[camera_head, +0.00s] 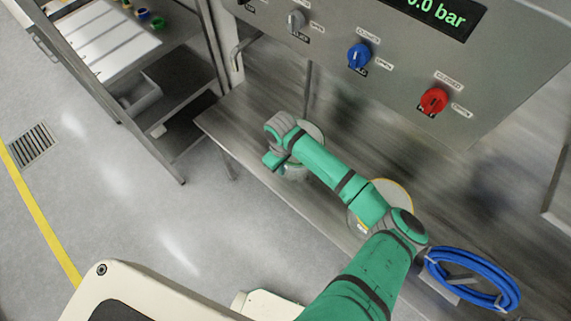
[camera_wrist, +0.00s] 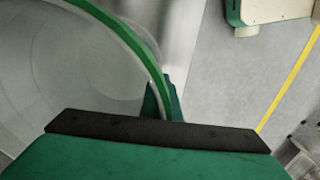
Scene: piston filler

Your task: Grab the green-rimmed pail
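The green-rimmed pail (camera_wrist: 70,75) fills the left of the wrist view, and I look down into its pale grey inside. Its green rim (camera_wrist: 135,42) curves down between my two green fingertips. My gripper (camera_wrist: 163,98) has one finger on each side of the rim, close against it, and looks shut on it. In the head view the pail (camera_head: 316,131) stands on the grey bench, partly hidden behind my gripper (camera_head: 272,160) and wrist. Its green rim is hard to make out there.
A yellow-rimmed pail (camera_head: 404,194) stands on the bench beneath my forearm. A coiled blue hose (camera_head: 470,280) lies at the right. The control panel (camera_head: 400,65) with knobs overhangs the bench. A shelf rack (camera_head: 125,60) stands at the left, with open floor in front.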

